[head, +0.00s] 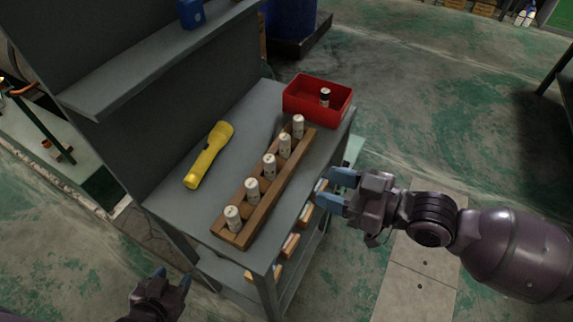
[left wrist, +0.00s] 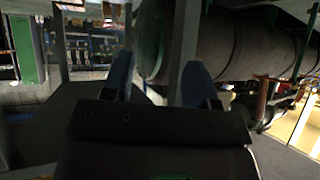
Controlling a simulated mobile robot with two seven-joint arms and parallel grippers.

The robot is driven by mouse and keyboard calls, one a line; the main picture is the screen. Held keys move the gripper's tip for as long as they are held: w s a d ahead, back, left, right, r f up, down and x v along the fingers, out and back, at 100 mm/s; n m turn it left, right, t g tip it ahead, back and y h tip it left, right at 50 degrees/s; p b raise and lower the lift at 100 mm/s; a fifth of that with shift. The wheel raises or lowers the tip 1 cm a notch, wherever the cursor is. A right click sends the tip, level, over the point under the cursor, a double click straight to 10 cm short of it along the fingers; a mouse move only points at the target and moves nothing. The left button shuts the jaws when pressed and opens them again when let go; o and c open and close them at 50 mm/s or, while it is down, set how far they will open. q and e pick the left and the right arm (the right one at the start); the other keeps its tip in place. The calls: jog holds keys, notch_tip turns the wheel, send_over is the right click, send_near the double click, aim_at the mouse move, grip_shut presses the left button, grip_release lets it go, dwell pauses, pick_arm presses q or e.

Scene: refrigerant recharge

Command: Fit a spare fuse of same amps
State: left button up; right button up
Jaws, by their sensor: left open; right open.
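Several white cylindrical fuses stand upright in a wooden rack (head: 262,207) on the grey workbench in the head view; the nearest is a fuse (head: 233,218) and the farthest is a fuse (head: 298,126). Another fuse (head: 325,97), with a dark top, stands in a red bin (head: 304,106) at the bench's far end. Amp markings are too small to read. My right gripper (head: 328,188) is open and empty, right of the rack by the bench edge. My left gripper (head: 172,279) is open and empty, low in front of the bench; its fingers show in the left wrist view (left wrist: 158,78).
A yellow flashlight (head: 208,155) lies on the bench left of the rack. A shelf (head: 150,55) overhangs the bench's back. Small wooden blocks (head: 289,246) sit below the bench's right edge. The floor to the right is open.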

aim_at(280, 177)
jog(key=x, duration=0.3)
jog(key=r+x, duration=0.1)
jog(key=x, duration=0.5)
jog(key=shift+w+a+r+p, duration=0.15)
jog(key=shift+a+r+p, duration=0.15)
jog(key=shift+a+p, duration=0.1)
jog(key=shift+w+a+f, duration=0.1)
jog(key=shift+w+a, duration=0.15)
jog(key=shift+a, duration=0.3)
jog(key=shift+c, duration=0.3)
jog(key=c, duration=0.8)
jog(key=shift+o, duration=0.2)
jog(key=shift+r, duration=0.2)
jog(key=shift+r+p, duration=0.95)
jog(key=shift+r, duration=0.4)
